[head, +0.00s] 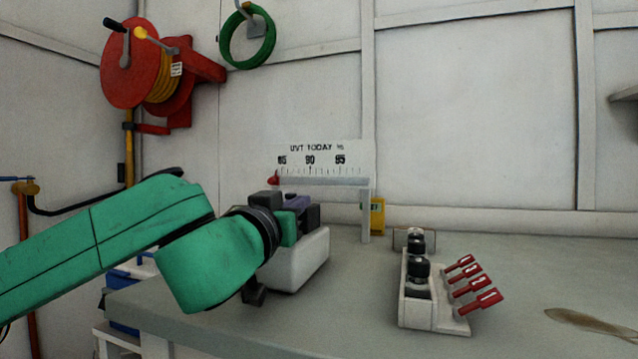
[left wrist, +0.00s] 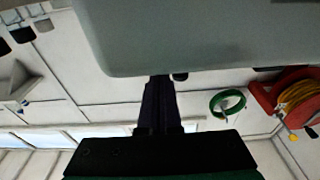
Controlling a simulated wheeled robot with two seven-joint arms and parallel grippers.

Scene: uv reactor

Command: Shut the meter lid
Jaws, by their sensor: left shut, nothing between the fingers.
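A pale rounded box (head: 303,262), which looks like the meter, stands on the bench behind my left wrist. My left arm and hand hide its left and upper parts, so I cannot tell how its lid stands. My left gripper (head: 298,202) is at the top of this box, shut and empty. In the left wrist view the dark shut fingers (left wrist: 159,98) reach up to the edge of a large grey surface (left wrist: 210,35). I cannot tell whether they touch it, or which part it is. My right gripper is out of view.
A white scale panel (head: 325,157) marked "UVT TODAY %" stands behind the box. A pale rack (head: 418,312) with black-capped items and red numbered tags (head: 478,296) stands to the right. The bench (head: 365,300) is clear between box and rack. A red hose reel (head: 132,75) hangs on the wall.

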